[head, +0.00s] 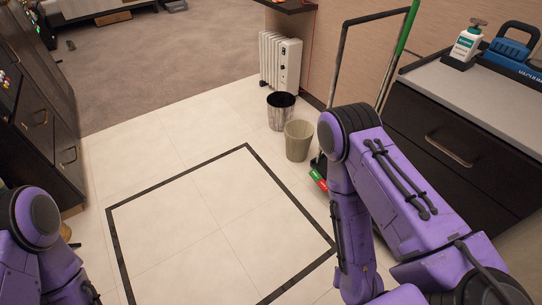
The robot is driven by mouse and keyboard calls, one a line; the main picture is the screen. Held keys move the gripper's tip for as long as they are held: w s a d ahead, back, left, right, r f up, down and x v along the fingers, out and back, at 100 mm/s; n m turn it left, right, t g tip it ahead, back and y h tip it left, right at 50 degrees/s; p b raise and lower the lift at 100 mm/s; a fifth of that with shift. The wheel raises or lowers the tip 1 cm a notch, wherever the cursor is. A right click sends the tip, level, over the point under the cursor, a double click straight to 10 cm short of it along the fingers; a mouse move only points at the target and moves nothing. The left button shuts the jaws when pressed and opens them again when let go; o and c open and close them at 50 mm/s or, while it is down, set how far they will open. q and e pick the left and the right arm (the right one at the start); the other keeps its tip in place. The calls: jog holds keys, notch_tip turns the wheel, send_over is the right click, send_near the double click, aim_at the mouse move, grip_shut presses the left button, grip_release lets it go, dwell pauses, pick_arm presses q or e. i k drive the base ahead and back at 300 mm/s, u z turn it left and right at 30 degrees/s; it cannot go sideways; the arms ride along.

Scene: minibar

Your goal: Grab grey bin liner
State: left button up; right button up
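Two small bins stand close together on the tiled floor, right of centre. The rear bin (281,117) is silvery with a dark rim and dark inside, which may be a liner. The front bin (298,146) is dull grey-beige and open at the top. I cannot tell which one holds a grey liner, as the insides are too small to make out. My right arm comes down just right of the front bin, and my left arm shows at the lower left. Neither gripper is in view.
A white radiator (280,62) stands behind the bins. A cart frame with a green pole (406,28) rises to their right. Dark cabinets (35,110) line the left. The middle floor is clear.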

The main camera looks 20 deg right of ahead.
aim_at(299, 133)
jog(key=u, duration=0.15)
jog(key=i, duration=2.15)
jog(key=z, duration=1.3)
jog(key=i, duration=0.75)
jog(key=z, duration=1.25)
jog(key=i, duration=0.25)
jog(key=z, duration=0.05)
